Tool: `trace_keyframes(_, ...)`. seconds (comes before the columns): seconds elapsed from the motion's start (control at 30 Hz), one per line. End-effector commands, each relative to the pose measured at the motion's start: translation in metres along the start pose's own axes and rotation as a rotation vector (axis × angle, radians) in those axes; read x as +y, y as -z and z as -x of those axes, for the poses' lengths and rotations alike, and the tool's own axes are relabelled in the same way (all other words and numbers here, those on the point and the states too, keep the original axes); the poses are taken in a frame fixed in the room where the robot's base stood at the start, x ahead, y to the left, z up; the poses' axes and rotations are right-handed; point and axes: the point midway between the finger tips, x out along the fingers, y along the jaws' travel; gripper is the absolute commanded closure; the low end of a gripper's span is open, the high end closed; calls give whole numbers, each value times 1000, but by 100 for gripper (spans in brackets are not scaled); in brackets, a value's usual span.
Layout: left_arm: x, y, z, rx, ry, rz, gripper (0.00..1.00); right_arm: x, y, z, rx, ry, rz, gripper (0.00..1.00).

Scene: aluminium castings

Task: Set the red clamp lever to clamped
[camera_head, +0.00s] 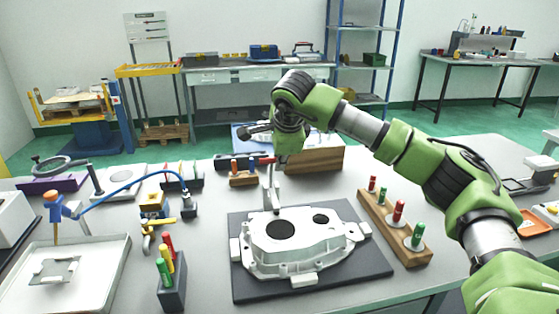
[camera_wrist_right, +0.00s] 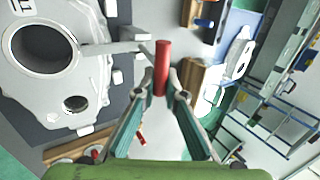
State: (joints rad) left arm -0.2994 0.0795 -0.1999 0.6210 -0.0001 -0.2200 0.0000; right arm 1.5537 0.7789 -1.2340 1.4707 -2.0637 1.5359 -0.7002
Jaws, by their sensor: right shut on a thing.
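The red clamp lever (camera_head: 261,160) shows in the head view as a short red bar behind the casting, beside a grey upright clamp post. In the right wrist view the red lever (camera_wrist_right: 162,62) stands between the fingertips of my right gripper (camera_wrist_right: 162,88), which is shut on its near part. In the head view my right gripper (camera_head: 278,162) is mostly hidden by my green wrist. A pale clamp arm (camera_wrist_right: 115,48) runs from the lever over the white aluminium casting (camera_head: 297,244). My left gripper is not in view.
The casting lies on a dark plate (camera_head: 245,290). A wooden rack (camera_head: 395,228) with red and green plugs stands to its right, a wooden block (camera_head: 315,160) behind. A dark holder (camera_head: 172,288) with coloured handles and a white tray (camera_head: 105,300) are at left.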

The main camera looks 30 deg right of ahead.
Motion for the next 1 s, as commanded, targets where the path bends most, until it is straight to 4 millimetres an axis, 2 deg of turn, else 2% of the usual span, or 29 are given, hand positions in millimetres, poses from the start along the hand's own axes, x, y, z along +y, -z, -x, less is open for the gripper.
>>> trace_keyframes(0.17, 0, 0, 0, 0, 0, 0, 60, 2, 0, -1, 1, -7, 2, 100)
trace_keyframes(0.2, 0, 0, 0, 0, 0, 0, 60, 3, 0, -1, 1, -7, 2, 84)
trace_keyframes(0.27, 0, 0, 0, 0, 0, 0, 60, 3, 0, -1, 1, -7, 2, 72)
trace_keyframes(0.67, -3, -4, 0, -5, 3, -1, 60, 1, 0, 4, 0, -3, 1, 72)
trace_keyframes(0.77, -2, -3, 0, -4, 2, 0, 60, 0, -1, 16, -2, 0, 0, 72)
trace_keyframes(1.0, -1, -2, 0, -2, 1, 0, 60, 0, -1, 67, -1, 1, 3, 72)
